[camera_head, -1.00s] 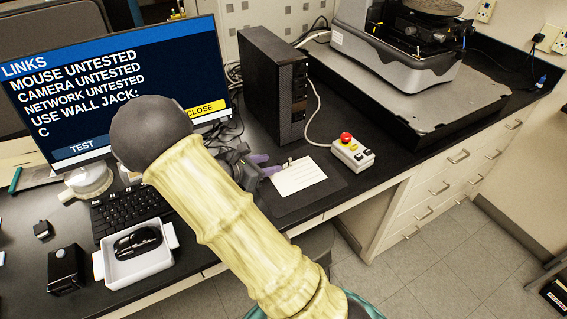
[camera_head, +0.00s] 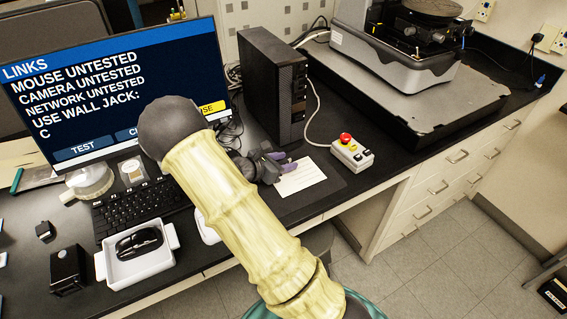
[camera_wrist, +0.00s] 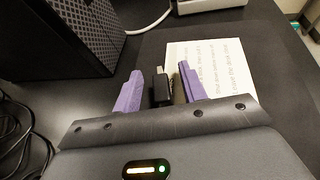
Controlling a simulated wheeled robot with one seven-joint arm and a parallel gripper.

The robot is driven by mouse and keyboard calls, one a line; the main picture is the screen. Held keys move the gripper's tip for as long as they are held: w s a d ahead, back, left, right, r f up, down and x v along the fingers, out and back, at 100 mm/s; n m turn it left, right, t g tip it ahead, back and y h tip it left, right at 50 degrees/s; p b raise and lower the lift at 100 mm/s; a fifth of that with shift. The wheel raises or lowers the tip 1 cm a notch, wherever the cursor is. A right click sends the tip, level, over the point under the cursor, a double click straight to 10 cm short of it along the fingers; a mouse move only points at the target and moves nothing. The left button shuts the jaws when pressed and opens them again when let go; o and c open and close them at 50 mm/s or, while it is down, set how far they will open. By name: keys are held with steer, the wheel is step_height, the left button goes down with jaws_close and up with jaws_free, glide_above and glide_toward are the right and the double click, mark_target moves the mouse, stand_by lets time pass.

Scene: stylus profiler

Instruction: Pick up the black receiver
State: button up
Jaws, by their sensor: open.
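A small black piece with a pale metal tip, apparently the black receiver (camera_wrist: 160,88), shows between my gripper's purple fingers in the wrist view. A narrow brownish strip is close beside it on the right. My gripper (camera_wrist: 158,88) is open, with one finger on each side of the receiver and gaps left. I cannot tell how far the fingertips are above the surface. In the head view, my gripper (camera_head: 279,162) is at the left edge of the white printed card (camera_head: 304,177); the receiver cannot be made out there.
A black computer tower (camera_head: 275,85) stands just behind my gripper. A button box with a red knob (camera_head: 352,152) is to the right of the card. A keyboard (camera_head: 130,208), a white tray (camera_head: 150,264) with a black mouse, and a monitor (camera_head: 120,90) are to the left.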

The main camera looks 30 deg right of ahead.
steer(key=shift+a, duration=0.15)
jaws_close()
stand_by(0.4)
steer(key=shift+r, duration=0.15)
